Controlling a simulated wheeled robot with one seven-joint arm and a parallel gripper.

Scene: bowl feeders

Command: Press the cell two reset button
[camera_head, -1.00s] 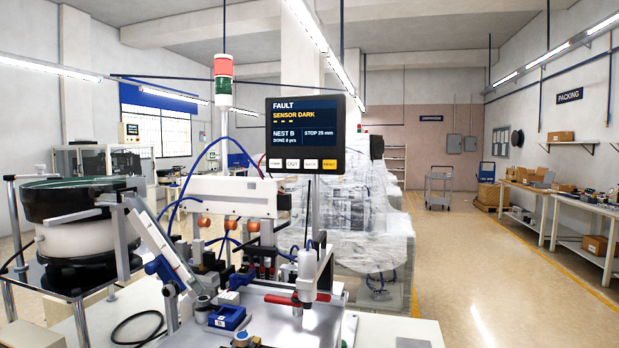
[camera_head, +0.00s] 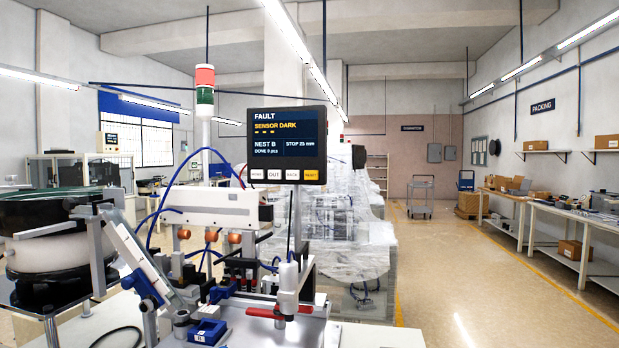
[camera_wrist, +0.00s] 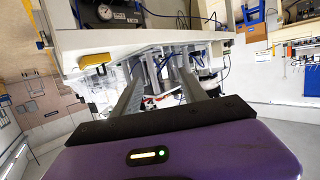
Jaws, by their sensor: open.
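A dark control panel (camera_head: 287,145) stands on a post above the machine in the head view. Its screen reads FAULT, SENSOR DARK and NEST B. A row of small buttons runs along its lower edge. The rightmost is a yellow button (camera_head: 311,175), which appears to read RESET; the others are white. No cell number is legible on the panel. My gripper (camera_wrist: 160,68) shows only in the wrist view, with two grey fingers apart and nothing seen between them. The panel cannot be made out in the wrist view, so their distance is unclear.
A bowl feeder (camera_head: 50,250) with a sloping track stands at the left. A red and green signal tower (camera_head: 205,90) rises behind the panel. Plastic-wrapped equipment (camera_head: 345,235) is behind it. The floor (camera_head: 455,270) at the right is open, before workbenches (camera_head: 575,215).

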